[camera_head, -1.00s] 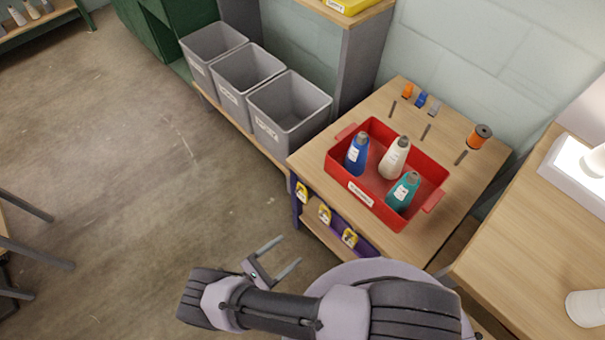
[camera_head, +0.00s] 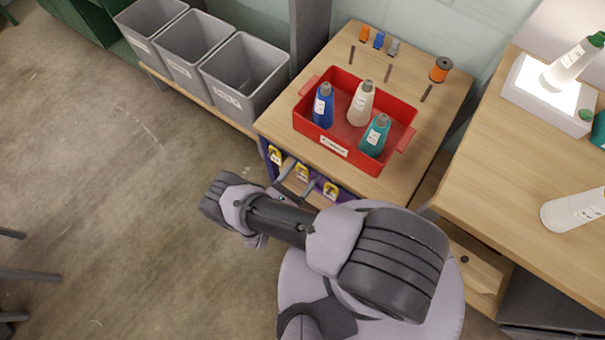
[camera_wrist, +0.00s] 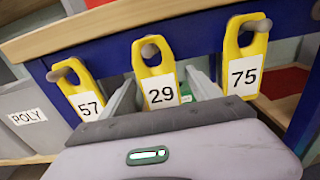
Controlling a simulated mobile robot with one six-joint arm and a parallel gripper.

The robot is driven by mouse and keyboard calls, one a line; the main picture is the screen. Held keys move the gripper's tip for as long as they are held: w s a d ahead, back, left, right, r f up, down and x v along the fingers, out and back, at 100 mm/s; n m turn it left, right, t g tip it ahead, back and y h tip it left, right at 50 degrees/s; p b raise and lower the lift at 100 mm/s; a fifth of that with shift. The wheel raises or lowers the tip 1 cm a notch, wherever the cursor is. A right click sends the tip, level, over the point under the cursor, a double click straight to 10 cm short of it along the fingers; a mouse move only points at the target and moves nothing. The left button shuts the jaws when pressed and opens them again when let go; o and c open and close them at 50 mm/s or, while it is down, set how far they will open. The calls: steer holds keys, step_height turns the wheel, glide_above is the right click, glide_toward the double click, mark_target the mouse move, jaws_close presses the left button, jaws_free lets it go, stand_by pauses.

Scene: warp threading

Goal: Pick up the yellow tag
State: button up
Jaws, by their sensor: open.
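Three yellow tags hang in a row on pegs along the blue front rail of the wooden table. In the wrist view they are tag 57 (camera_wrist: 82,90), tag 29 (camera_wrist: 156,75) and tag 75 (camera_wrist: 244,60). They also show in the head view as the left tag (camera_head: 275,155), middle tag (camera_head: 301,172) and right tag (camera_head: 331,190). My gripper (camera_head: 297,180) is open, its fingers pointing at the rail. In the wrist view my gripper (camera_wrist: 163,88) has one finger on each side of tag 29. I cannot tell whether either finger touches it.
A red tray (camera_head: 385,163) with blue, cream and teal bottles stands on the table (camera_head: 435,110). Grey bins (camera_head: 245,80) stand to the left. A wooden worktop (camera_head: 500,160) is at the right. Open floor (camera_head: 120,200) lies at the left.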

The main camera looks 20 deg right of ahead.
steer(key=c, duration=1.4)
steer(key=shift+r, duration=0.1)
steer(key=shift+r+p, duration=0.35)
steer(key=shift+p, duration=0.2)
steer(key=v, duration=1.8)
steer(key=shift+f, duration=0.1)
